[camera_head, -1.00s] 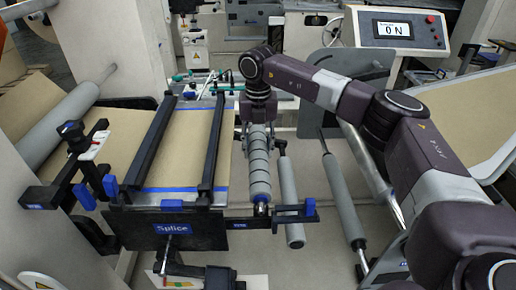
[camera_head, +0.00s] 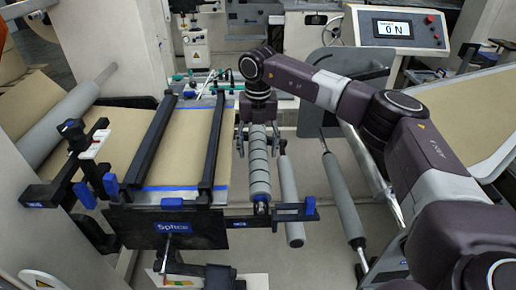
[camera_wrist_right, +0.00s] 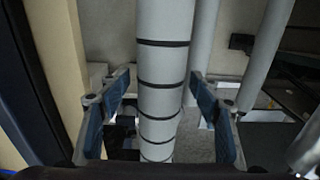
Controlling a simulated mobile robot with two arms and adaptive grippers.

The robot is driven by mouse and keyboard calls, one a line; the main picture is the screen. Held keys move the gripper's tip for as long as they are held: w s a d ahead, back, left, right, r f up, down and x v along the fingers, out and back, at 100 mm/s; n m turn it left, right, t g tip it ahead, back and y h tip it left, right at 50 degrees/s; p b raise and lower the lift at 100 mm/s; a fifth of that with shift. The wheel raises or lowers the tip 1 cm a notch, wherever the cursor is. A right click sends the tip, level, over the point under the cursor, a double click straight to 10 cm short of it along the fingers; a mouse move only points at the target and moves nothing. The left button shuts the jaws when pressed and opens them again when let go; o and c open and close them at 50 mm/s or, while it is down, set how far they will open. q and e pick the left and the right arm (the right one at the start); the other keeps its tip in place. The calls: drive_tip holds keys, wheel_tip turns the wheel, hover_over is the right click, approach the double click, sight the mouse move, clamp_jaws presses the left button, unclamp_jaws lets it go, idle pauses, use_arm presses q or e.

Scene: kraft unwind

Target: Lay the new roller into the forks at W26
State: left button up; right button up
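The new roller, grey with thin black rings (camera_head: 260,177), lies lengthwise just right of the splice table. Its near end is at a small blue-and-black fork (camera_head: 261,209); I cannot tell how deeply it sits. Its far end is hidden under my right gripper. My right gripper (camera_head: 261,143) is over the far part of the roller, pointing down. In the right wrist view, the blue-padded fingers of the gripper (camera_wrist_right: 161,125) stand apart on both sides of the roller (camera_wrist_right: 162,75), with gaps on each side. My left gripper is not in view.
The splice table (camera_head: 185,150) with brown paper and black bars stands at the left. Plain grey rollers (camera_head: 290,200) and (camera_head: 343,195) run to the right. A blue-tipped lever (camera_head: 309,207) stands by the fork. A panel (camera_head: 394,30) reads ON.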

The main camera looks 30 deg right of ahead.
drive_tip(key=shift+f, duration=0.15)
wheel_tip(320, 180, up, 12)
drive_tip(key=shift+r, duration=0.15)
idle(0.3)
